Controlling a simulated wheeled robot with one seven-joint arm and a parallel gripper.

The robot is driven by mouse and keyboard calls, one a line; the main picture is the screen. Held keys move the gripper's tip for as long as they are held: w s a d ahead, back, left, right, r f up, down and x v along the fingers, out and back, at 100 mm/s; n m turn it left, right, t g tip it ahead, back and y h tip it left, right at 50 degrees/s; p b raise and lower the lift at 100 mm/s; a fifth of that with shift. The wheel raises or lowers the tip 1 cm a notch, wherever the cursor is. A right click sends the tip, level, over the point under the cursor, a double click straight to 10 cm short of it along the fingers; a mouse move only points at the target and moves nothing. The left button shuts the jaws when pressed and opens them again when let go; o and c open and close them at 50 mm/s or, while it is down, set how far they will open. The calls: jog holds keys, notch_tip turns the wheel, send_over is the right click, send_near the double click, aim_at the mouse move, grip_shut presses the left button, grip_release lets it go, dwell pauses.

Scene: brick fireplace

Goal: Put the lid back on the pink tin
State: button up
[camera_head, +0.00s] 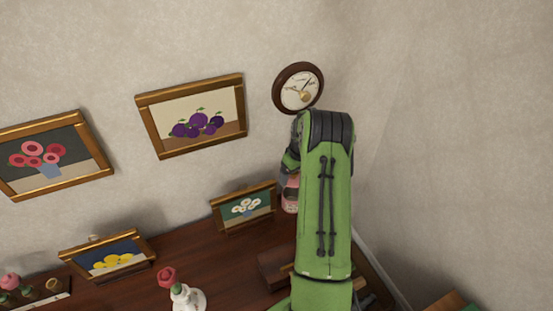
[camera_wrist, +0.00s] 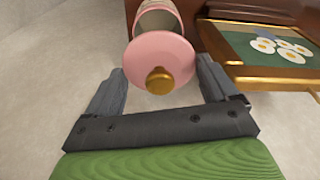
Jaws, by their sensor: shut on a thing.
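The pink lid (camera_wrist: 177,56) with a gold knob lies between the two grey fingers of my gripper (camera_wrist: 160,66) in the wrist view. My gripper is shut on the lid, its knob facing the wrist camera. The pink tin (camera_wrist: 158,5) is just beyond the lid, its open mouth showing and partly covered by the lid. I cannot tell whether lid and tin touch. In the head view the pink tin (camera_head: 291,194) shows as a small pink shape beside my green arm, which hides most of my gripper and the lid.
A small framed daisy picture (camera_head: 246,207) stands close to the left of the tin; it fills the right of the wrist view (camera_wrist: 262,72). A wall clock (camera_head: 298,88) hangs above.

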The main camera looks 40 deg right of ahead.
jog(key=shift+f+b, duration=0.3)
jog(key=shift+f, duration=0.15)
jog(key=shift+f+b, duration=1.8)
jog(key=shift+f, duration=1.1)
jog(key=shift+b, duration=0.35)
jog(key=shift+f+b, duration=0.15)
jog(key=shift+b, duration=0.3)
jog(key=o, duration=0.9)
